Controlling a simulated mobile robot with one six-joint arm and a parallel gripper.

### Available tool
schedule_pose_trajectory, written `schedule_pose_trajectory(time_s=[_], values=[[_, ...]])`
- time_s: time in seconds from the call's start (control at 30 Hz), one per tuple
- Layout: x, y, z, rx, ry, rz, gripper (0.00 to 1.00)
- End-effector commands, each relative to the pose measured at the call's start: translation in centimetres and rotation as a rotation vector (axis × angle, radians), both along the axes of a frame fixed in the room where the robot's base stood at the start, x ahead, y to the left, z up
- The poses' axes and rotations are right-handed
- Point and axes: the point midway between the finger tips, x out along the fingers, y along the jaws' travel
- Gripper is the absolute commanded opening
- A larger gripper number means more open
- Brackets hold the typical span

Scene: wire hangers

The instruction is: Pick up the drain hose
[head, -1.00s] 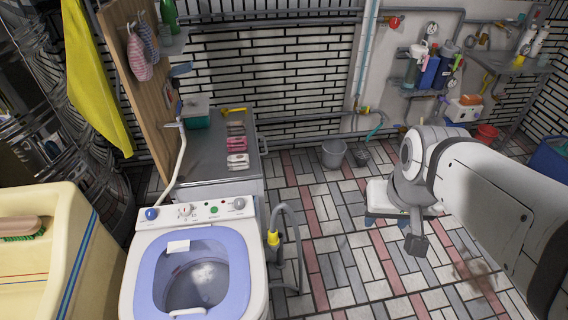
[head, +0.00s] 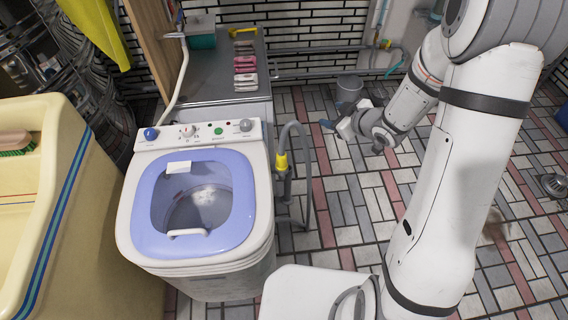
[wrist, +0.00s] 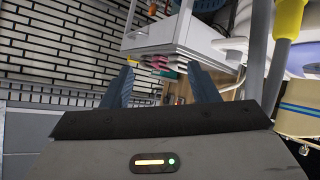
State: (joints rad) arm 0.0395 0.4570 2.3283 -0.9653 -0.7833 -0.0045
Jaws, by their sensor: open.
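The grey drain hose (head: 304,150) arches up beside the right side of the white washing machine (head: 192,262) and hangs down towards the floor. It has a yellow collar (head: 281,162) on its left leg. In the wrist view the grey hose (wrist: 274,75) and yellow collar (wrist: 288,18) are at the right edge, outside the jaws. My gripper (head: 346,114) is to the right of the hose and farther back, above the tiled floor. Its blue fingers are apart, with nothing held between them in the wrist view (wrist: 160,70).
A grey counter (head: 215,75) with pink folded items (head: 245,72) stands behind the machine. A grey bucket (head: 349,88) is on the floor behind my gripper. A cream tub (head: 100,165) stands at left. Tiled floor right of the hose is mostly clear.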

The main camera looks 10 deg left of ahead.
Motion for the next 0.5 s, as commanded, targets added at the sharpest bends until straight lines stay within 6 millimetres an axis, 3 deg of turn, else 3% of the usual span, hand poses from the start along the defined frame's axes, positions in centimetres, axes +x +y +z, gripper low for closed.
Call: schedule_pose_trajectory(time_s=[0.03,0.2,0.3,0.5], values=[[-0.5,1.3,-2.9,0.054,0.001,0.069,0.54],[-3.5,5.3,-7.5,0.279,-0.01,0.293,0.54],[-5.6,6.7,-9.1,0.412,-0.005,0.392,0.54],[-8.4,7.7,-10.4,0.601,0.009,0.502,0.54]])
